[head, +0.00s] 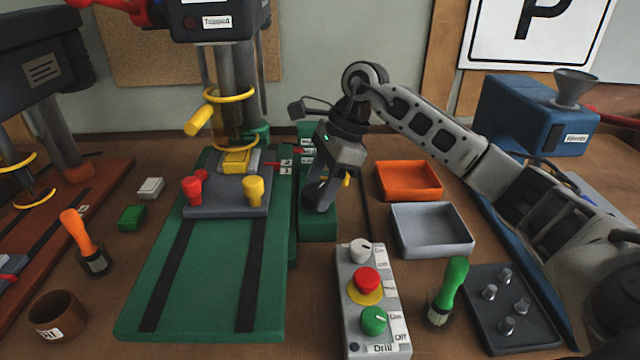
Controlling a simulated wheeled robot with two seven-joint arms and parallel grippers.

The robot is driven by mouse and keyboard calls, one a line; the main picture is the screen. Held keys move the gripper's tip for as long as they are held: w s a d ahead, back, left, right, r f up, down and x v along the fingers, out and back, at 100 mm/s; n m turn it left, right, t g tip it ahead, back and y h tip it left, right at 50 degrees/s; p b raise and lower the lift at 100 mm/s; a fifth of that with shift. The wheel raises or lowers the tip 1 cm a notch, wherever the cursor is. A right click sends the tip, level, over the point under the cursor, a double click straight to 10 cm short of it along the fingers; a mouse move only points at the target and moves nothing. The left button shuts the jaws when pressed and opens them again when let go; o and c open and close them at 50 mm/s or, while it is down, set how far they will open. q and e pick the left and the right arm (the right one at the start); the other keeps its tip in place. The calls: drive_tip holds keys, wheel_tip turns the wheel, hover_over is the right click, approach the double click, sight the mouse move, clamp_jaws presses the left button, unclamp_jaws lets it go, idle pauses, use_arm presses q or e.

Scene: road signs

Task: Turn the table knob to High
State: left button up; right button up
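My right gripper (322,192) comes in from the right and points down over a narrow green block (318,228) beside the green drill base. Its dark fingertips are close to the block, and I cannot tell whether they touch it or hold anything. Small white labels with red marks (307,152) stand on the green part just behind the gripper; their text is too small to read. No knob marked High can be made out; the gripper covers part of this area. A small yellow piece (347,180) shows at the gripper's right side. My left gripper is not in view.
A grey control box (350,325) labelled Drill has a white knob (360,250), a red button (366,281) and a green knob (374,320). Orange (409,198) and grey (431,250) trays lie right of the gripper. A green-handled tool (447,292) stands front right.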

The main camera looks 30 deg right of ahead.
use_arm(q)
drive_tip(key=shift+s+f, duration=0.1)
use_arm(e)
drive_tip(key=shift+m+t+b, duration=0.3)
drive_tip(key=shift+m, duration=0.3)
drive_tip(key=shift+s+m+t+h+b, duration=0.1)
drive_tip(key=shift+m+t+h+b, duration=0.25)
drive_tip(key=shift+m, duration=0.85)
drive_tip(key=m+t, duration=0.1)
drive_tip(key=m, duration=0.1)
drive_tip(key=shift+a+m+h+b, duration=0.1)
drive_tip(key=shift+m+h+b, duration=0.2)
drive_tip(key=shift+b, duration=0.1)
drive_tip(key=m+h, duration=0.1)
drive_tip(key=m, duration=0.2)
drive_tip(key=shift+s+t+b, duration=0.1)
drive_tip(key=shift+t+b, duration=0.25)
drive_tip(key=shift+b, duration=0.05)
drive_tip(key=shift+a+m+h, duration=0.1)
drive_tip(key=shift+m+h, duration=0.25)
drive_tip(key=shift+m, duration=0.85)
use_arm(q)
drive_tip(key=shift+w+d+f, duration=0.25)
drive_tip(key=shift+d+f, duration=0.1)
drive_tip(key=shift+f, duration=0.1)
use_arm(e)
drive_tip(key=shift+m, duration=0.3)
